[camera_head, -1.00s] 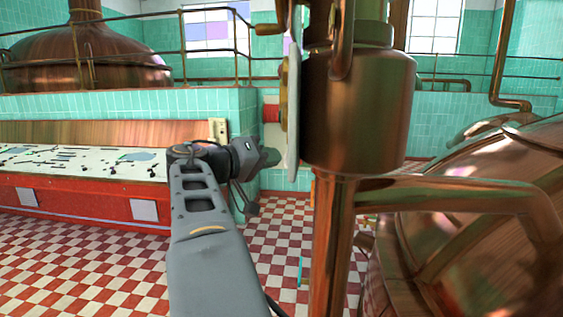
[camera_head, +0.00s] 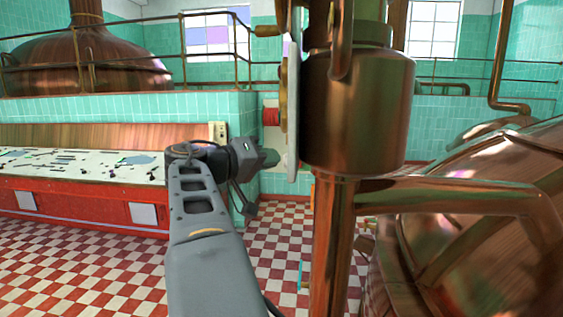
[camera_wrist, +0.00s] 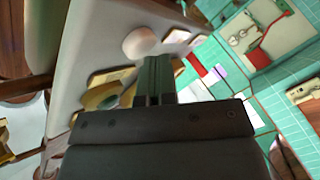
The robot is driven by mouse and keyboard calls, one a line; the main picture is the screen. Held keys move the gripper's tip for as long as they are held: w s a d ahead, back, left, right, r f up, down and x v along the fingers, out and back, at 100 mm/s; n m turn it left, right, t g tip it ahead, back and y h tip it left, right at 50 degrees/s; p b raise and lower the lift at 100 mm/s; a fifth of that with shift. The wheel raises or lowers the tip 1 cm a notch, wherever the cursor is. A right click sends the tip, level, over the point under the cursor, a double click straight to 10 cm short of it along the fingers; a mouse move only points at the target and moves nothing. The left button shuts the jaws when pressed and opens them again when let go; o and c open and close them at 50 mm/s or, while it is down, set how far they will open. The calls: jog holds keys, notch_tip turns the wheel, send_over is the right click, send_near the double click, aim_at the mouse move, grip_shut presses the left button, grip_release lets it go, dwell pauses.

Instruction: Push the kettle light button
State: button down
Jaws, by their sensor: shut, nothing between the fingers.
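A pale panel (camera_head: 293,110) is seen almost edge-on in the head view, mounted beside a copper cylinder. In the wrist view the panel face (camera_wrist: 92,60) is tilted and carries a round white knob (camera_wrist: 140,43), brass-edged plates (camera_wrist: 108,77) and a round yellowish fitting (camera_wrist: 100,98) partly behind my gripper. I cannot tell which of these is the kettle light button. My gripper (camera_head: 274,157) is beside the lower part of the panel. Its fingers (camera_wrist: 153,72) are shut and empty, pointing along the panel face. Whether they touch it is unclear.
The copper cylinder and pipe (camera_head: 357,110) stand right of the panel. A large copper kettle (camera_head: 480,230) fills the lower right. A red console (camera_head: 85,205) stands left against a teal tiled wall (camera_head: 150,105). The checkered floor (camera_head: 95,265) is open at the left.

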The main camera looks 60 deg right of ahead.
jog(key=w, duration=0.2)
jog(key=w+a, duration=0.1)
jog(key=w, duration=0.2)
jog(key=shift+w+a, duration=0.35)
jog(key=shift+a, duration=0.05)
dwell(0.5)
jog(key=w+a+f+n+t+y, duration=0.3)
jog(key=f+n+t, duration=0.1)
jog(key=f, duration=0.5)
jog(key=w+a+f+n+t+y, duration=0.3)
jog(key=f+n, duration=0.1)
jog(key=f, duration=0.6)
jog(key=a+f+n+t+y, duration=0.1)
jog(key=a+f+n+y, duration=0.1)
jog(key=a+f, duration=0.3)
jog(key=s+a+f+n+t+y, duration=0.1)
jog(key=a+f+y, duration=0.3)
jog(key=a, duration=0.9)
jog(key=s+a+f+n+t+y, duration=0.1)
jog(key=a+f+n+t+y, duration=0.1)
jog(key=a+f, duration=0.4)
jog(key=a+y, duration=0.1)
jog(key=a, duration=0.2)
jog(key=shift+s+n+t, duration=0.25)
jog(key=shift+n+t, duration=0.05)
jog(key=shift+n, duration=0.1)
